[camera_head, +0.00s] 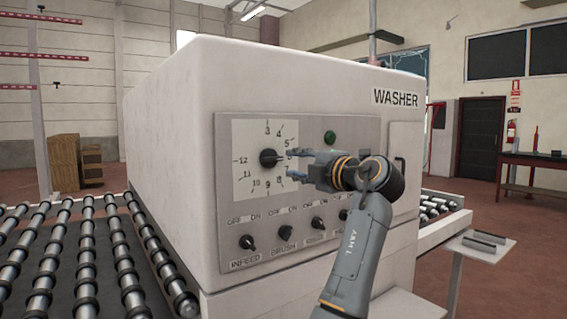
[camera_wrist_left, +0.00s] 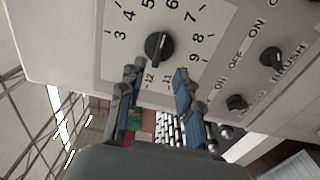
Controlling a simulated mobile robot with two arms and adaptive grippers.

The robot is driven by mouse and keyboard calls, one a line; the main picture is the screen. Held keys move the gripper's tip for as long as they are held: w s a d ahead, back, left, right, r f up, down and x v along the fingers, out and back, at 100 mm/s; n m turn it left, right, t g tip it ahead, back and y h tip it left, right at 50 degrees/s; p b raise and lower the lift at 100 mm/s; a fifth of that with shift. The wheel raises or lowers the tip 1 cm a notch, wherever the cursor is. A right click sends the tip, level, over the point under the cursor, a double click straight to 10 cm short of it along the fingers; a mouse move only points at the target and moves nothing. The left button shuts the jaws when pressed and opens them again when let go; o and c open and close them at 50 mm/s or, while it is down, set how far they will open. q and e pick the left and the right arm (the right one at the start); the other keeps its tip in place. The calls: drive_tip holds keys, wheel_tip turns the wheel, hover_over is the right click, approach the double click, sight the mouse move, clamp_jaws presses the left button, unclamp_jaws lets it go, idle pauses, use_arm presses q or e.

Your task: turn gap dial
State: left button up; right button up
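The gap dial's black knob (camera_head: 268,158) sits at the centre of a pale numbered plate (camera_head: 243,140) on the white washer's front panel. My left gripper (camera_head: 295,165) is open just to the right of the knob, its fingers pointing toward it, apart from it. In the left wrist view the knob (camera_wrist_left: 158,47) lies ahead of and between the two fingertips (camera_wrist_left: 157,78), with nothing between the fingers. The knob's bar points roughly toward the 6 side in the head view; its exact setting is hard to read. My right gripper is out of view.
Several small black switches, including the INFEED switch (camera_head: 248,242), line the panel below the dial. A green button (camera_head: 330,137) is above and to the right. Roller conveyors (camera_head: 85,250) run along the left and front-left. A small stand (camera_head: 474,243) stands at right.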

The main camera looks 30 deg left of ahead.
use_arm(q)
drive_tip(key=v, duration=0.4)
drive_tip(key=shift+d, duration=0.15)
